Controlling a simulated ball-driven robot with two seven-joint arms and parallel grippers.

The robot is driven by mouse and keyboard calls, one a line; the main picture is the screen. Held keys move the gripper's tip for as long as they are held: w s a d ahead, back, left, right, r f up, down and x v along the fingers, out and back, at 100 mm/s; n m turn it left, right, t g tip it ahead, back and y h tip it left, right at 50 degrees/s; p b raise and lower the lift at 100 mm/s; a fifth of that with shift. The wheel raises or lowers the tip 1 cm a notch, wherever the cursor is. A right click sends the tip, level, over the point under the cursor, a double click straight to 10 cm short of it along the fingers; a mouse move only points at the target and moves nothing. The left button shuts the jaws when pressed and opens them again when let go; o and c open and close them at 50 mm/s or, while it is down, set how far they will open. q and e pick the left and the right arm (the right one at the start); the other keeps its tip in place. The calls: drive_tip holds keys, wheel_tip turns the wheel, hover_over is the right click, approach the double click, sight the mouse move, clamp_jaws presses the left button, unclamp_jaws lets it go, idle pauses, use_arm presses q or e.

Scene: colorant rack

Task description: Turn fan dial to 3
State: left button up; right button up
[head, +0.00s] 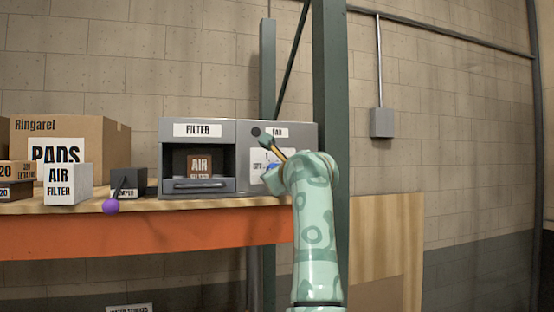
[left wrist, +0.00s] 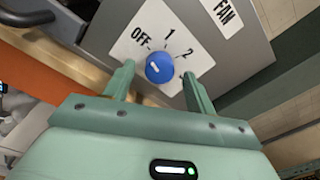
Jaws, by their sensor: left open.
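The blue fan dial (left wrist: 160,67) sits on a white plate marked OFF, 1 and 2 on the grey panel under the FAN label (left wrist: 225,10). Any further mark is hidden behind a finger. A small white mark shows on the dial, but I cannot tell for sure which number it points at. My left gripper (left wrist: 158,70) is open, with one finger on either side of the dial. I cannot tell whether either finger touches it. In the head view a bit of blue dial (head: 271,166) shows beside my left arm. My right gripper is not in view.
The grey FILTER unit (head: 197,130) adjoins the fan panel. A dark small box (head: 128,180) with a purple knob (head: 110,206) on a rod stands left. A white AIR FILTER box (head: 68,184) and a cardboard PADS box (head: 95,135) stand farther left. A green post (head: 331,90) rises at right.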

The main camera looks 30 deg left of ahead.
use_arm(q)
drive_tip(key=shift+w+a, duration=0.4)
drive_tip(key=shift+a, duration=0.2)
drive_tip(key=c, duration=1)
